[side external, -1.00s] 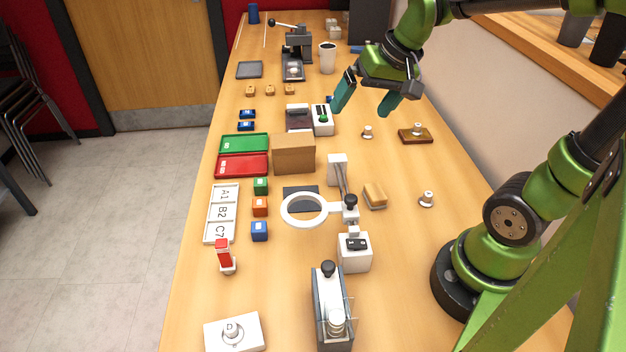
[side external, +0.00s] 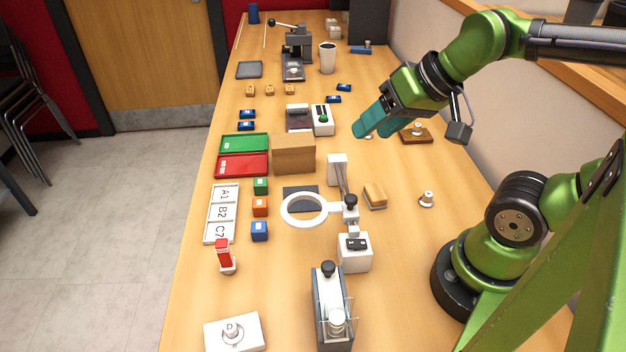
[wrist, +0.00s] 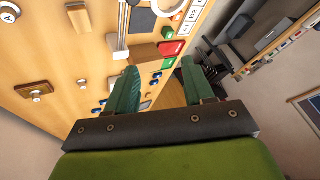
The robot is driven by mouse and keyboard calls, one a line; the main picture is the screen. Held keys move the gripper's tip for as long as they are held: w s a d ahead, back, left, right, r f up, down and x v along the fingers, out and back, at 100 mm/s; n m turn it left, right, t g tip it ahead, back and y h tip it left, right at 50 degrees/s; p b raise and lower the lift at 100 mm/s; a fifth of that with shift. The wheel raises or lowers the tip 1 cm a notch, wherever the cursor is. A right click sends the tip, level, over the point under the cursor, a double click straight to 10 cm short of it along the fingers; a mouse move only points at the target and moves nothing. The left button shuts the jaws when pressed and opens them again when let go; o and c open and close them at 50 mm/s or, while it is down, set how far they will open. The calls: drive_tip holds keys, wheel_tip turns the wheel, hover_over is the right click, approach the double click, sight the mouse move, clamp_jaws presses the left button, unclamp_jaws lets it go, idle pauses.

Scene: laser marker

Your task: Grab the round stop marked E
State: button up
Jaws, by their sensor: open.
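My gripper (side external: 374,132) is open and empty, with its teal fingers above the right side of the table; the fingers also show in the wrist view (wrist: 159,74). Several small round white stops are in view, but I cannot read an E on any. One stop (side external: 368,138) is mostly hidden behind the fingers. Another stop (side external: 417,127) sits on a brown base (side external: 425,138). A third stop (side external: 427,197) stands alone at the right. A stop (side external: 232,330) on a white block at the front seems marked D. In the wrist view a stop (wrist: 8,13) shows an A.
A ring magnifier (side external: 303,209) stands mid-table near a tan block (side external: 375,195). A cardboard box (side external: 293,154), green and red trays (side external: 243,165) and small coloured cubes lie to the left. The table around the lone right stop is clear.

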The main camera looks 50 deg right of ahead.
drive_tip(key=w+d+f+n+g, duration=0.1)
drive_tip(key=w+d+f+n, duration=0.3)
drive_tip(key=d, duration=0.8)
drive_tip(key=w+d+f+n+g, duration=0.1)
drive_tip(key=w+d+n, duration=0.3)
drive_tip(key=d, duration=0.7)
drive_tip(key=w+d+f+n+g, duration=0.15)
drive_tip(key=w+d, duration=0.45)
drive_tip(key=d, duration=0.6)
drive_tip(key=shift+n, duration=0.25)
drive_tip(key=x, duration=1.2)
drive_tip(key=shift+a, duration=0.15)
drive_tip(key=shift+s+a+x, duration=0.1)
drive_tip(key=shift+s+x, duration=0.05)
drive_tip(key=shift+x, duration=0.75)
drive_tip(key=shift+s+a+x, duration=0.1)
drive_tip(key=shift+x, duration=0.8)
drive_tip(key=shift+s+a+x, duration=0.1)
drive_tip(key=shift+s+x, duration=0.05)
drive_tip(key=shift+x, duration=0.75)
drive_tip(key=shift+d, duration=0.1)
